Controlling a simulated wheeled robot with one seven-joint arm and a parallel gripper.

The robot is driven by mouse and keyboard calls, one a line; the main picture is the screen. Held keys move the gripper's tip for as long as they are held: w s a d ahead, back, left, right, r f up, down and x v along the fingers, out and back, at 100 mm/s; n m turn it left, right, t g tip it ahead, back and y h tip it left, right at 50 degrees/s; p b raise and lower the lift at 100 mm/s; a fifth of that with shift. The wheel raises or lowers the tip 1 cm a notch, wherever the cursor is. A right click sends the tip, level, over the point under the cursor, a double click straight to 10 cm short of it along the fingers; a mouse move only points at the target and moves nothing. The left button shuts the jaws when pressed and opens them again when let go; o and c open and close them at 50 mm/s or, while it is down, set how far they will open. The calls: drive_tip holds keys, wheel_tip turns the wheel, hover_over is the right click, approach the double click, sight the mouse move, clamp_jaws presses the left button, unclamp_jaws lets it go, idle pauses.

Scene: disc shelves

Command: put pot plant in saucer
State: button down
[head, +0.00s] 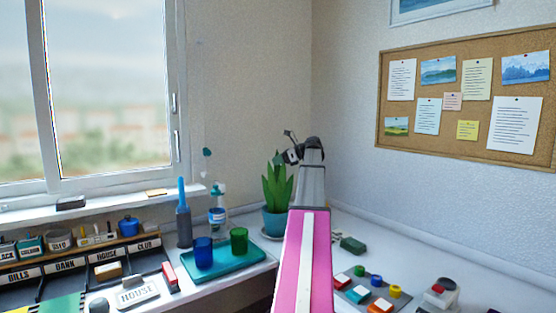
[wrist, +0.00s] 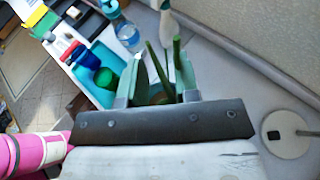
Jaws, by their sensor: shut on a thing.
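The pot plant (head: 277,190) has upright green leaves in a teal pot (head: 275,222). It is at the back corner of the white desk, left of my arm. The saucer (head: 264,235) shows as a pale round rim at the pot's base; I cannot tell whether the pot touches it. In the wrist view my gripper (wrist: 157,84) is shut on the pot plant, with green leaves (wrist: 158,62) rising between the fingers. Most of the pot is hidden there by the gripper. In the head view my arm hides the fingertips.
A teal tray (head: 220,265) with a blue cup (head: 204,252) and a green cup (head: 239,241) stands left of the plant. A pale disc (wrist: 288,135) lies right of my gripper.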

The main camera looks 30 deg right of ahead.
drive_tip(key=c, duration=0.8)
unclamp_jaws()
drive_tip(key=shift+f, duration=0.1)
drive_tip(key=shift+c, duration=0.2)
drive_tip(key=v, duration=1.2)
